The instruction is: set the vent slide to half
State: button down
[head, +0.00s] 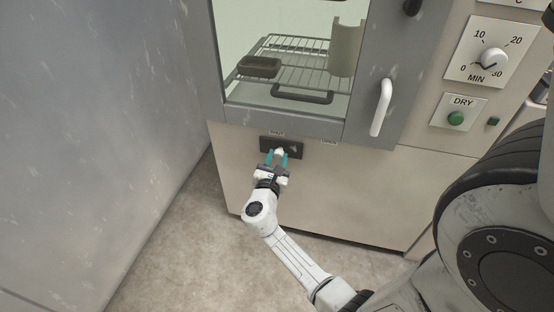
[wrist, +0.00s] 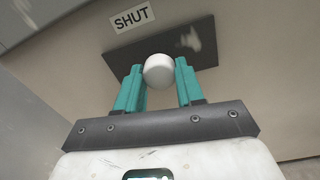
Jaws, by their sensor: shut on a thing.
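The vent slide is a dark plate (head: 296,144) low on the oven front, with a white knob (wrist: 158,70) at about its middle. A label reading SHUT (wrist: 131,19) sits just above the plate. A second small label (head: 329,142) is further right, too small to read surely. The plate lies under the SHUT label, left of the second one. My gripper (head: 277,156) has its teal fingers on either side of the knob and is shut on it; it also shows in the wrist view (wrist: 160,84).
Above is the oven's window door with a white handle (head: 381,107); inside, a rack (head: 290,60) holds a brown dish (head: 259,67) and a beige vessel (head: 346,48). A timer dial (head: 494,59) and green DRY button (head: 455,118) are at right. A grey wall (head: 90,120) stands left.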

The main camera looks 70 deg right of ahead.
aim_at(302, 153)
jog(key=s, duration=0.7)
jog(key=shift+d+p, duration=0.25)
jog(key=shift+p, duration=0.05)
jog(key=c, duration=0.7)
grip_release()
jog(key=s+a+p, duration=0.1)
jog(key=a+p, duration=0.1)
jog(key=a, duration=0.8)
jog(key=shift+a, duration=0.35)
jog(key=shift+s, duration=0.1)
